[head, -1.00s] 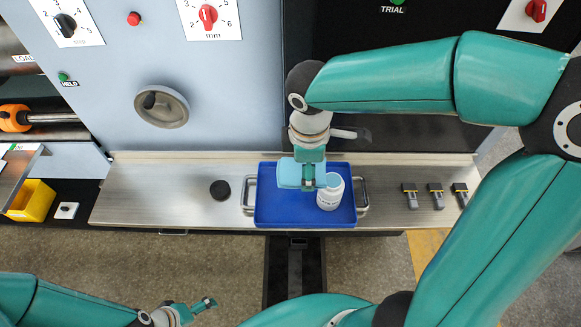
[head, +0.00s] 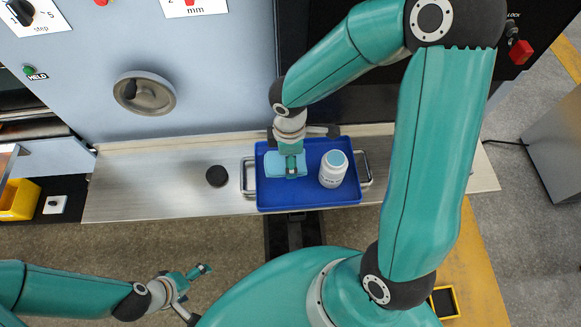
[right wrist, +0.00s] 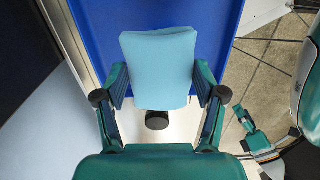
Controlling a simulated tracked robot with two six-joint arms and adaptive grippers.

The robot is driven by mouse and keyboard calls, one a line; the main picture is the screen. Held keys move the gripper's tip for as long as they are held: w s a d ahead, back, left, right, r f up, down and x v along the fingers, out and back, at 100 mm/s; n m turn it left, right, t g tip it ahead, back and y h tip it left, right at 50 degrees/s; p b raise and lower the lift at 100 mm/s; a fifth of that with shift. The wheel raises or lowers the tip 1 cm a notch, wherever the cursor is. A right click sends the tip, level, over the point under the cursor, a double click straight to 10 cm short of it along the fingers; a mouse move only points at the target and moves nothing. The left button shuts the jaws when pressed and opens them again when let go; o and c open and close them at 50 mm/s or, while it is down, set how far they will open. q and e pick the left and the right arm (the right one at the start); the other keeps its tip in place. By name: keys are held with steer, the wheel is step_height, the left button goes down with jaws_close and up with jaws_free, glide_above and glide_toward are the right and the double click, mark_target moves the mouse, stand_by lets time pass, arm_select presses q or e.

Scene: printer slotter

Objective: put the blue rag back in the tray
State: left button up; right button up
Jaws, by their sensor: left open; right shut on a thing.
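The light blue rag (head: 272,162) is a flat folded pad at the left, back part of the blue tray (head: 318,200). My right gripper (head: 291,168) is shut on the rag from above. In the right wrist view the rag (right wrist: 158,65) stands out between the two fingers, over the tray's blue surface (right wrist: 212,22). I cannot tell whether it touches the tray floor. My left gripper (head: 191,280) is open and empty, over the floor at the lower left, away from the tray.
A black puck (head: 217,176) lies on the metal shelf (head: 150,188) left of the tray's handle. A handwheel (head: 145,93) projects from the machine front behind. A yellow bin (head: 18,200) is at far left.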

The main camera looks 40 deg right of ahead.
step_height(320, 180, down, 6)
steer(key=shift+s+f+b, duration=0.1)
steer(key=shift+f+b, duration=0.05)
steer(key=shift+b, duration=0.35)
steer(key=o, duration=1.1)
steer(key=shift+r, duration=0.55)
step_height(320, 180, up, 11)
steer(key=shift+a+r+p, duration=0.1)
steer(key=shift+p, duration=0.7)
